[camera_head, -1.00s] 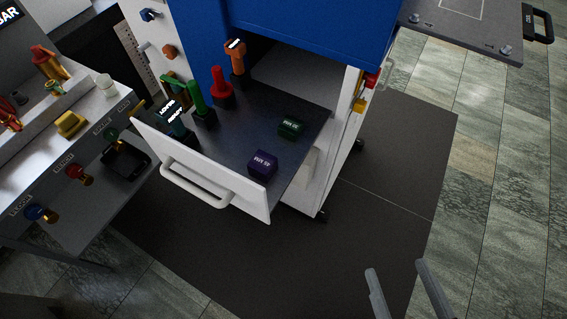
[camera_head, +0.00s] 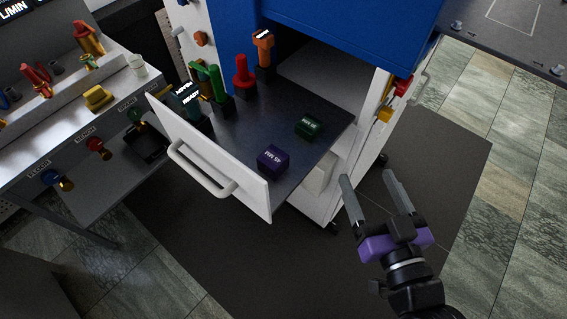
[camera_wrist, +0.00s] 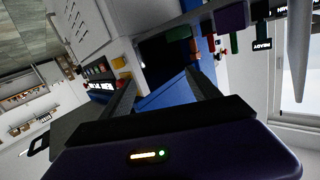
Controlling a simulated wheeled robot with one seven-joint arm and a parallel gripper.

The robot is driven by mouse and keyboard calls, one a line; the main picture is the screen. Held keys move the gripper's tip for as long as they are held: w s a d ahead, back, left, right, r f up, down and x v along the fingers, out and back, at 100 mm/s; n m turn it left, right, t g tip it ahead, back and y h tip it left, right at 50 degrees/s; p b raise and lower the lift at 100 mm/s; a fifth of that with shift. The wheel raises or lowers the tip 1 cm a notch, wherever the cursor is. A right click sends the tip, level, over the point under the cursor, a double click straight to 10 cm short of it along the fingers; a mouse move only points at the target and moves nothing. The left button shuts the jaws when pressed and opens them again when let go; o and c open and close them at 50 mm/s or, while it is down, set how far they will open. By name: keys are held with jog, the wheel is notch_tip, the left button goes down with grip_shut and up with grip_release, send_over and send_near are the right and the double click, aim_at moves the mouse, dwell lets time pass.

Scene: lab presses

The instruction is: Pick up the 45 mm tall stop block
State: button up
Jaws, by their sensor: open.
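Two stop blocks stand on the dark top of a pulled-out drawer. The purple block (camera_head: 273,161) is nearer the drawer front and looks taller. The green block (camera_head: 308,127) is lower and farther back. Their white labels are too small and turned to read surely. The purple block also shows at the top of the wrist view (camera_wrist: 230,15). My gripper (camera_head: 367,178) is open and empty, right of the drawer and apart from both blocks. Its fingers (camera_wrist: 161,78) point toward the blue press in the wrist view.
The drawer has a white front panel (camera_head: 210,160) with a handle. Green (camera_head: 217,84), red (camera_head: 242,77) and orange (camera_head: 264,49) upright levers stand behind the blocks. A blue press body (camera_head: 345,28) overhangs the drawer's back. A control bench (camera_head: 70,140) stands at left. Floor at right is clear.

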jog(key=w+a+n+g+y, duration=0.1)
jog(key=w+a+n+y, duration=0.1)
jog(key=w+a, duration=0.25)
jog(key=n+g+y+b, duration=0.2)
jog(key=n+g+y, duration=0.3)
jog(key=n+g, duration=0.1)
send_near(264, 153)
jog(key=w, duration=0.1)
jog(key=w+a, duration=0.1)
jog(key=w, duration=0.1)
jog(key=shift+w+a+f, duration=0.1)
jog(key=shift+w+a, duration=0.1)
jog(key=shift+w, duration=0.05)
jog(key=shift+s+a+f+n+g+y, duration=0.3)
jog(key=shift+s+a+n+g, duration=0.1)
jog(key=shift+n+g, duration=0.15)
jog(key=shift+x, duration=1.2)
jog(key=shift+w+a+f+p, duration=0.55)
jog(key=shift+w+a+f, duration=1)
jog(key=shift+a, duration=0.05)
grip_shut()
